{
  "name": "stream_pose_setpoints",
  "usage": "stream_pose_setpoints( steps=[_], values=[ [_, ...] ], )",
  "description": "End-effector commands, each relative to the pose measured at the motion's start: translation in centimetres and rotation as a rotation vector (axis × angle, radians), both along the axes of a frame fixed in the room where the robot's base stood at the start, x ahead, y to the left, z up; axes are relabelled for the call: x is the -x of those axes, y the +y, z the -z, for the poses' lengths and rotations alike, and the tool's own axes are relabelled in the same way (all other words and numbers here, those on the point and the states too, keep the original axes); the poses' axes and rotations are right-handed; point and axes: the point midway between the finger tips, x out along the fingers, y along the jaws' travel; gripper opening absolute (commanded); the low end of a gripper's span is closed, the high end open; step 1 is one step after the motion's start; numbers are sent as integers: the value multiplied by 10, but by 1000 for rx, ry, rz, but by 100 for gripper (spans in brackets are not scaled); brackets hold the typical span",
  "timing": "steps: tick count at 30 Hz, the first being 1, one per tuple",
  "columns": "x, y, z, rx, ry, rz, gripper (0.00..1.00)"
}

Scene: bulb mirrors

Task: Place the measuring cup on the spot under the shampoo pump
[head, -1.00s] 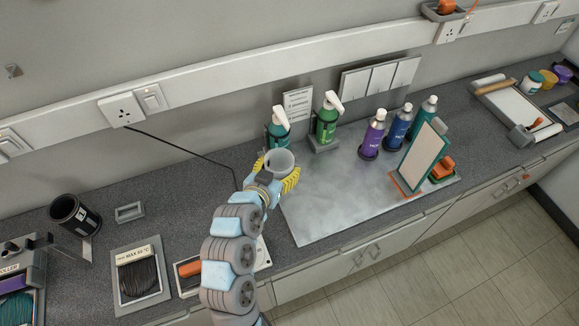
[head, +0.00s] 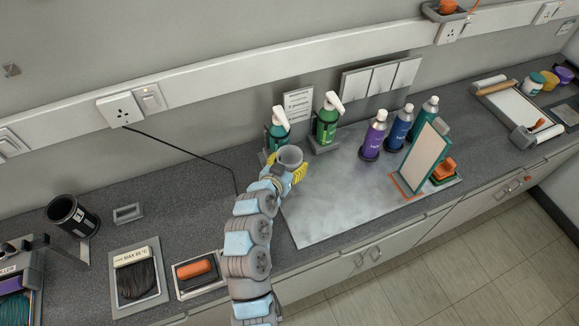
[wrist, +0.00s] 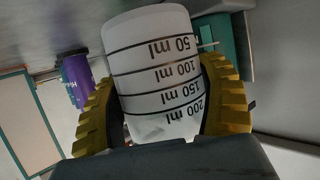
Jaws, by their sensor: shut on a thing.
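The measuring cup (head: 290,157) is a pale, translucent cylinder with dark volume lines. In the wrist view the cup (wrist: 155,75) sits between the yellow fingers of my gripper (wrist: 165,105), which is shut on it. My gripper (head: 287,172) holds the cup in front of two green pump bottles in the head view. The left pump bottle (head: 278,130) is partly hidden behind the cup and gripper. The right pump bottle (head: 327,120) stands on a small grey base. I cannot tell which one is the shampoo, and the spot under its pump is not clearly visible.
A purple bottle (head: 374,135), a blue bottle (head: 398,127) and a teal bottle (head: 425,118) stand to the right. A framed mirror (head: 424,158) leans near them. The grey metal sheet (head: 325,205) is clear in front. A small sign (head: 298,104) stands behind the pumps.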

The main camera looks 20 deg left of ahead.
Motion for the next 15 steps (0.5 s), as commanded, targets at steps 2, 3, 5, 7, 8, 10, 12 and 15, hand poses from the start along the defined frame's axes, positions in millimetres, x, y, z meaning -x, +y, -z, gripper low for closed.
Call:
stream_pose_setpoints(
  steps=[2,3,5,7,8,10,12,15],
  values=[
    [1,0,15,5,4,-2,39],
    [1,0,20,4,3,-1,39],
    [1,0,24,4,2,-1,39],
    [1,0,24,2,1,-2,39],
    [1,0,23,1,1,-2,39],
    [1,0,23,1,0,-2,39],
    [1,0,23,1,0,-2,39],
    [1,0,26,1,0,-2,39]
  ],
)
